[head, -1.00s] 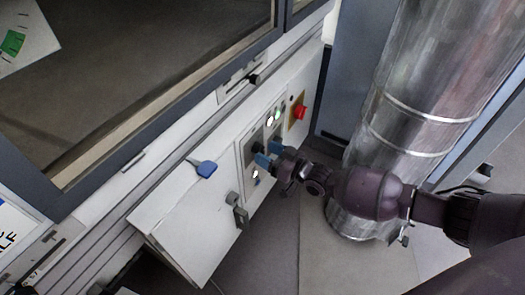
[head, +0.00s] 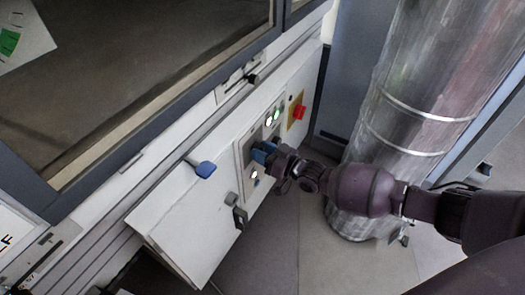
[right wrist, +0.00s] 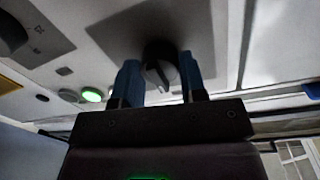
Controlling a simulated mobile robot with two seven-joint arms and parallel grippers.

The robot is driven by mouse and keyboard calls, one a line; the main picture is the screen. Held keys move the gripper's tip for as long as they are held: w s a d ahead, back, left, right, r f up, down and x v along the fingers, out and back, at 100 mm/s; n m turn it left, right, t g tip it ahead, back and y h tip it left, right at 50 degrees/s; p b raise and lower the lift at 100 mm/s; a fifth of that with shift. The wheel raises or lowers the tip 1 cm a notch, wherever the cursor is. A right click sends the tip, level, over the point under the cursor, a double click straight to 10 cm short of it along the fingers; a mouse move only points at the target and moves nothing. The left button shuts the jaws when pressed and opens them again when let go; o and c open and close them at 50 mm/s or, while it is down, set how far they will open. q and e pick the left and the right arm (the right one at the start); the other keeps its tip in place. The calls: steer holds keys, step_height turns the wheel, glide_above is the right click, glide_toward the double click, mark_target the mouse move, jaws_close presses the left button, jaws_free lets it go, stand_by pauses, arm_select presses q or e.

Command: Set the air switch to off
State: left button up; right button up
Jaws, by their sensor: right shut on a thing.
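A dark rotary knob (right wrist: 160,64), apparently the air switch, sits on a grey plate on the white control panel (head: 185,222). My right gripper shows in the head view (head: 262,153) with its blue fingertips at the panel. In the right wrist view (right wrist: 160,80) its two blue fingers stand on either side of the knob, shut on it. The gripper hides most of the knob in the head view. I cannot read the label or the knob's setting. My left gripper is not in view.
A lit green button (right wrist: 91,95) and another dark knob (right wrist: 12,35) lie nearby. A red button (head: 299,112) on yellow is farther along the panel. A blue handle (head: 205,169) sticks out at the left. A large metal duct (head: 415,120) stands behind my right arm.

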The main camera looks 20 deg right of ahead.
steer(key=n, duration=0.5)
steer(key=shift+n+p, duration=0.3)
steer(key=n, duration=0.2)
steer(key=shift+f+n, duration=0.1)
steer(key=shift+n, duration=0.3)
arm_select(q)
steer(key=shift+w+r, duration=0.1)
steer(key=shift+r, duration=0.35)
arm_select(e)
steer(key=shift+n, duration=0.8)
steer(key=shift+y, duration=0.3)
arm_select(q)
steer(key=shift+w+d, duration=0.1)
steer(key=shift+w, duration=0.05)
arm_select(e)
steer(key=o, duration=0.9)
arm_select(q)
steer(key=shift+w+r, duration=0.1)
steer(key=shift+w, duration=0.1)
